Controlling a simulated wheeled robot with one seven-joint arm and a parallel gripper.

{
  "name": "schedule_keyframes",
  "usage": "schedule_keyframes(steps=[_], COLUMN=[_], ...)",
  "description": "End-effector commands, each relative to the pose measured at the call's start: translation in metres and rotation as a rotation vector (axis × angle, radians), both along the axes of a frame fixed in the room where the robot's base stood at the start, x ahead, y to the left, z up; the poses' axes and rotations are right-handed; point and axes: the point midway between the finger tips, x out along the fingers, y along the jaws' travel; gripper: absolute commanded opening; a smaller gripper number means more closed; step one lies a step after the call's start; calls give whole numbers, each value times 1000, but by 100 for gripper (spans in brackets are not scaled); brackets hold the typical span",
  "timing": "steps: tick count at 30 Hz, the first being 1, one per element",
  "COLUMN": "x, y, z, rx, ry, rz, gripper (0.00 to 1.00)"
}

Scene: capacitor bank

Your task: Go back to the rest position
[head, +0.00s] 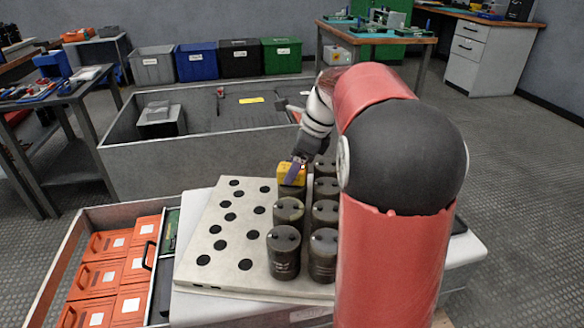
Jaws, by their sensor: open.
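The jaws are open, though the gap is mostly hidden. The board (205,268) has several black round holes on its left and dark cylindrical capacitors (284,252) in two rows on its right. My red and black arm hides part of the right side.
A grey open bin (150,165) stands behind the board. An open drawer (60,262) with orange boxes (97,280) is at the left. Workbenches (375,40) and coloured crates (197,62) line the back. Floor at the right is clear.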

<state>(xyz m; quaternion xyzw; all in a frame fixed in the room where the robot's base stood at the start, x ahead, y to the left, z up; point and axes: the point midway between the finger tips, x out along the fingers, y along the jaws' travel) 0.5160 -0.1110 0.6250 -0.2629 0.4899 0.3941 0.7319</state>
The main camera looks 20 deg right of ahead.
Motion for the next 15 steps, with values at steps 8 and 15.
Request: schedule_keyframes(steps=[8, 15], x=[-10, -13], y=[-16, -20], z=[46, 57], rx=[-2, -1], ry=[-2, -1], rz=[-1, 0], gripper=[63, 63])
